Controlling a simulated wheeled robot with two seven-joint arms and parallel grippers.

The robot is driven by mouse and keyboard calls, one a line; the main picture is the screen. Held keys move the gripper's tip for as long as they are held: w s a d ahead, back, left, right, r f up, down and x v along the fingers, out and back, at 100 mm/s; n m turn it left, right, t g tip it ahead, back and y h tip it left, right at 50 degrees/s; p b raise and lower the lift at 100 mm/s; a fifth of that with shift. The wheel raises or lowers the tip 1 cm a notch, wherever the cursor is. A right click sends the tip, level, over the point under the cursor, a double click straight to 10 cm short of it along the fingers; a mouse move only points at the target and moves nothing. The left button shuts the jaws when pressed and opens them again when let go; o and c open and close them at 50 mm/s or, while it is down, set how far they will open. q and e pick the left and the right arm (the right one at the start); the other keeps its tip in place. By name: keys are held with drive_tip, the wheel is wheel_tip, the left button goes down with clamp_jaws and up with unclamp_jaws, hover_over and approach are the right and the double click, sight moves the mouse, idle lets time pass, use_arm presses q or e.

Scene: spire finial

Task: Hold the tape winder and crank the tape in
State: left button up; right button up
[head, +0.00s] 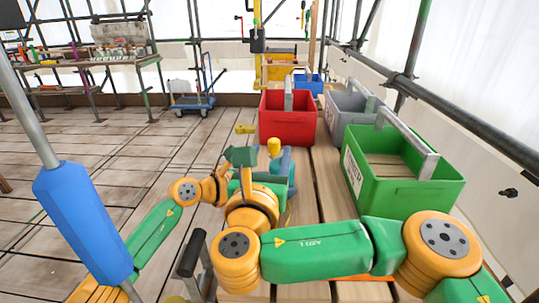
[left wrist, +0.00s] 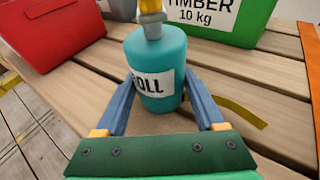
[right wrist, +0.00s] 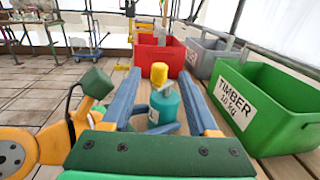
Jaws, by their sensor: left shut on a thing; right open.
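The tape winder is a teal, bottle-shaped body (left wrist: 158,62) with a "ROLL" label and a yellow knob (left wrist: 151,8) on top. It stands upright on the plank bench. My left gripper (left wrist: 165,95) is shut on its body, one blue finger on each side. In the right wrist view the winder (right wrist: 164,108) and its yellow knob (right wrist: 159,74) appear between the fingers of my right gripper (right wrist: 160,100), which is open and empty behind the winder. In the head view the knob (head: 273,146) rises beyond my right gripper (head: 282,170), which hides most of the body. A yellow strip (left wrist: 241,110) lies beside the winder.
A red crate (head: 288,127) stands beyond the winder. A grey crate (head: 348,104) and a green "TIMBER" crate (head: 410,190) stand to the right. A blue-padded pole (head: 82,215) rises at the near left. A small yellow piece (head: 245,129) shows left of the red crate.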

drive_tip(key=shift+s+a, duration=0.1)
drive_tip(key=shift+s, duration=0.85)
